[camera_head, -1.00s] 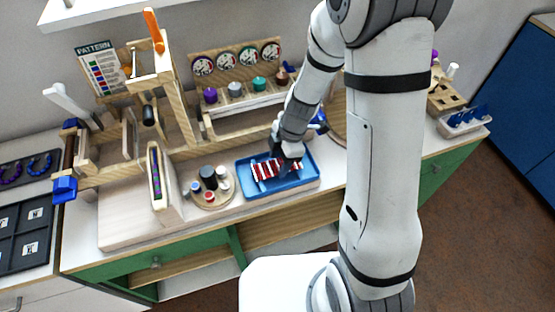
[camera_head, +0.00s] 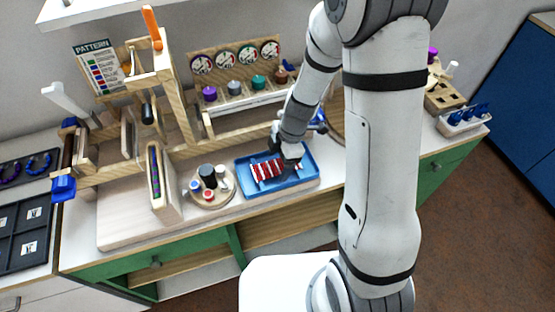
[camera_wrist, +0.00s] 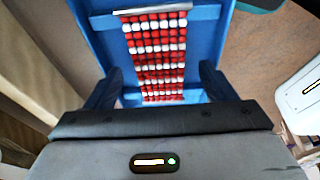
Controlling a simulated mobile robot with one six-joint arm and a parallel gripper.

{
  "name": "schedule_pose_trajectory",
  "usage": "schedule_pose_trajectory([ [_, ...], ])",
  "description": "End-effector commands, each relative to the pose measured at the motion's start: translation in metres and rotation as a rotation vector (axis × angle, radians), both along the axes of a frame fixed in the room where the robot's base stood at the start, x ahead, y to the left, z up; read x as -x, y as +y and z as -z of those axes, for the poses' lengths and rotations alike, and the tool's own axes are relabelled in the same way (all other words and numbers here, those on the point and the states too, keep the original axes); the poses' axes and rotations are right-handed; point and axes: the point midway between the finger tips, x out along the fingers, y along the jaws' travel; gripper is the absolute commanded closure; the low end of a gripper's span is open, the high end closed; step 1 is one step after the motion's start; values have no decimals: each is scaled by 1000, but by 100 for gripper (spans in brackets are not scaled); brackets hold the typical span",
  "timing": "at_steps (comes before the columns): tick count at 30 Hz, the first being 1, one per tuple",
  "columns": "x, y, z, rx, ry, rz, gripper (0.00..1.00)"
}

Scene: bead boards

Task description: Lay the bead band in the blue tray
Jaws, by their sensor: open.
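The bead band (camera_head: 270,169), red with white beads, lies in the blue tray (camera_head: 312,179) on the counter. In the wrist view the band (camera_wrist: 157,45) runs away from my gripper along the floor of the tray (camera_wrist: 100,40), with a pale bar across its far end. My gripper (camera_head: 290,164) is over the right part of the tray. In the wrist view its dark fingers (camera_wrist: 157,88) stand wide apart on either side of the band, with gaps between them and the beads. The band's near end is partly hidden by my gripper.
A round wooden board with small cups (camera_head: 208,187) stands just left of the tray. A wooden rack with spools (camera_head: 235,88) is behind it, and an upright wooden frame (camera_head: 163,180) is further left. The counter's front edge is close to the tray.

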Motion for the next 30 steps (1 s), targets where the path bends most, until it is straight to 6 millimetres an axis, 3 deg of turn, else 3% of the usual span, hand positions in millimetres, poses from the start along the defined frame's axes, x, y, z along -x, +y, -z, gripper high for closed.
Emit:
schedule_pose_trajectory([
  [5, -1, -1, -8, -1, -3, 0, 23],
  [18, -8, -24, -93, 1, -5, 0, 23],
  [26, -8, -31, -119, 3, -1, 11, 23],
  [30, 2, -38, -135, 28, 6, 149, 23],
])
